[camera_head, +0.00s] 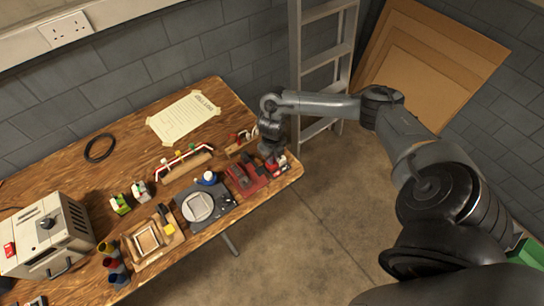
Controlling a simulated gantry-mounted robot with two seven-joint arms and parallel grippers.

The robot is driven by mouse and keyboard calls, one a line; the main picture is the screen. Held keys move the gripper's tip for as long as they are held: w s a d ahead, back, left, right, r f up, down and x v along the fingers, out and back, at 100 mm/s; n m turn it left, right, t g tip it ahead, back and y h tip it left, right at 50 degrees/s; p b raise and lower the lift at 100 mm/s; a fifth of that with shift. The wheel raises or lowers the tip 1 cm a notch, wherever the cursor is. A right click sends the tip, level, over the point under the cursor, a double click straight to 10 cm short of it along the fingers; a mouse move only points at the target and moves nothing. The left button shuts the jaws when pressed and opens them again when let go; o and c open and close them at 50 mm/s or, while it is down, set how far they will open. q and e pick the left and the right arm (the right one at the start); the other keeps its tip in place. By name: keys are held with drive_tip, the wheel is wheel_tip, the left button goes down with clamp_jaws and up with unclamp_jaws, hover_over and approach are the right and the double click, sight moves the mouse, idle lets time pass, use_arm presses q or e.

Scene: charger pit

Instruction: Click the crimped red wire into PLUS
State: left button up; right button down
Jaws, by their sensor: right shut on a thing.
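My right gripper (272,157) reaches down over the right end of the wooden bench. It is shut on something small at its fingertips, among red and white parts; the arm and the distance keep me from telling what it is. A red wire-like strip (182,158) lies along a wooden block at the middle of the bench, with light ends. I cannot make out any PLUS marking or a crimp. My left gripper is out of view.
A red device (245,178) stands left of the gripper. A wooden tray (170,246), small colored cups (111,263) and a grey box with a dial (45,238) fill the front left. A paper sheet (185,117) and black coil (99,148) lie behind. A ladder (327,65) stands beyond the bench.

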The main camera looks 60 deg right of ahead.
drive_tip(key=shift+f, duration=0.4)
idle(0.8)
drive_tip(key=c, duration=1.7)
unclamp_jaws()
clamp_jaws()
drive_tip(key=shift+f+b, duration=0.25)
drive_tip(key=shift+b, duration=0.05)
drive_tip(key=o, duration=0.7)
unclamp_jaws()
